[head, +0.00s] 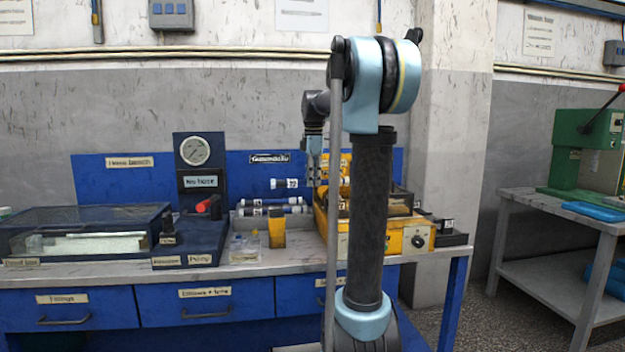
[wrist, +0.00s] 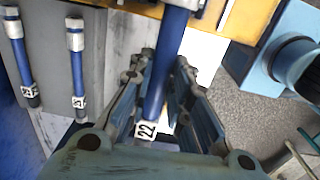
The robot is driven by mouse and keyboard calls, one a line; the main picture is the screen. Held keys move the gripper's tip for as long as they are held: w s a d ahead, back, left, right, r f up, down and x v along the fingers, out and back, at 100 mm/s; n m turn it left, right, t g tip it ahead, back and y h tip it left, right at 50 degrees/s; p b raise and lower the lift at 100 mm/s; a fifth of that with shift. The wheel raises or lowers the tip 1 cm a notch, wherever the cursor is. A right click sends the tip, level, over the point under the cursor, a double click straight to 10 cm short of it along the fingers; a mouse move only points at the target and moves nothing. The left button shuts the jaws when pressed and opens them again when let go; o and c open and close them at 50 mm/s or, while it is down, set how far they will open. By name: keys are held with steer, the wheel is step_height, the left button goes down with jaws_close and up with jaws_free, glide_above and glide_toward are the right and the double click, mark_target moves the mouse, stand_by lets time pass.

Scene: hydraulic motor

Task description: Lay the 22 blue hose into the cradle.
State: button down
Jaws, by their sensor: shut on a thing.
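The 22 blue hose (wrist: 165,80) runs between the fingers of my gripper (wrist: 160,85) in the wrist view. Its white 22 label is at the end near the palm, and its far end reaches over a yellow edge. In the head view my gripper (head: 314,180) points down over the left side of the yellow unit (head: 390,240). The labelled end of the 22 hose (head: 284,184) sticks out level to its left, above the rack. My arm hides much of the yellow unit. I cannot tell which part is the cradle.
Other labelled blue hoses (head: 272,209) lie on a grey rack; two show in the wrist view (wrist: 77,65). A small yellow block (head: 277,232) and a clear bin (head: 243,247) stand in front. A gauge stand (head: 193,160) and a lidded case (head: 80,232) are left.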

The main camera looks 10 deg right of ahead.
step_height(320, 180, down, 8)
steer(key=shift+d, duration=0.15)
stand_by(0.6)
steer(key=shift+s+d, duration=0.1)
steer(key=shift+d, duration=0.05)
stand_by(0.5)
steer(key=shift+f, duration=0.75)
stand_by(0.8)
steer(key=c, duration=1.4)
jaws_free()
steer(key=shift+r, duration=0.1)
step_height(320, 180, up, 12)
steer(key=shift+f, duration=0.15)
